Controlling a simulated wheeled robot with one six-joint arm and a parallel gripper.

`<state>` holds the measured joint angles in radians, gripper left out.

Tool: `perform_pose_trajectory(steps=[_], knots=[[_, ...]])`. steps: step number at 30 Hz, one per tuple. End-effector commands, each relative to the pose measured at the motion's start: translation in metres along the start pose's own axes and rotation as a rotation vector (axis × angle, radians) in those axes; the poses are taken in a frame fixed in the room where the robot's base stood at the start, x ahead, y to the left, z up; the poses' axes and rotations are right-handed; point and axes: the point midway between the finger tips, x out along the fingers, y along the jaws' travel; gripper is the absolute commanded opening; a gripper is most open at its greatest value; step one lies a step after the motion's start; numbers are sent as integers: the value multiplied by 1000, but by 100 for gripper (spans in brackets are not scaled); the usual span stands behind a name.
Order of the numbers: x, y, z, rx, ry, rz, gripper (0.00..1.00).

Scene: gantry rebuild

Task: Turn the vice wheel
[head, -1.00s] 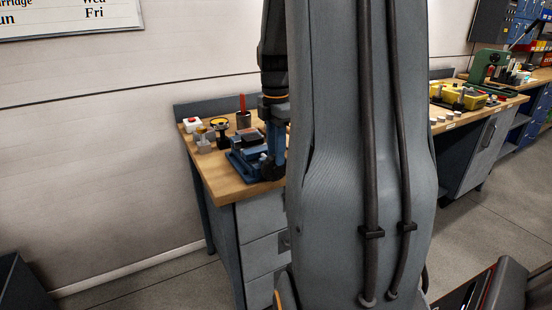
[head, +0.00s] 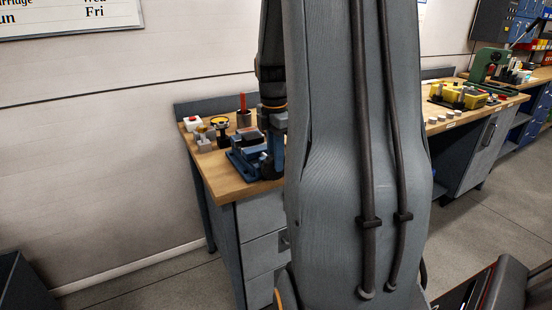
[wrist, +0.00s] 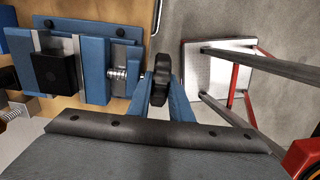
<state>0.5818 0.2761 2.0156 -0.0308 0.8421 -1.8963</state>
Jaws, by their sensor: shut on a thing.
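The blue vice (wrist: 93,50) is fixed on the wooden bench at the upper left of the wrist view, with a dark block (wrist: 58,70) at its jaws. A metal screw leads right from it to the dark lobed vice wheel (wrist: 161,72). My gripper (wrist: 160,88) has its blue fingers on both sides of the wheel and is shut on it. In the head view the vice (head: 238,166) stands near the bench's front edge. There my gripper (head: 274,160) reaches down at its right side, and my arm hides the wheel.
A red-framed stool (wrist: 220,70) stands beyond the bench edge. Another bench (head: 460,118) is at right.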

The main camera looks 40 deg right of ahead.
Motion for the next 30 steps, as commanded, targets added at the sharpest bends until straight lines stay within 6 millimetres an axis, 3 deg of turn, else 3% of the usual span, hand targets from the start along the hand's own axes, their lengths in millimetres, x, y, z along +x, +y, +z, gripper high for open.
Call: perform_pose_trajectory(steps=[8,30], knots=[[-1,0,-6,-7,-145,1,0],[11,2,-25,-7,-837,3,0]])
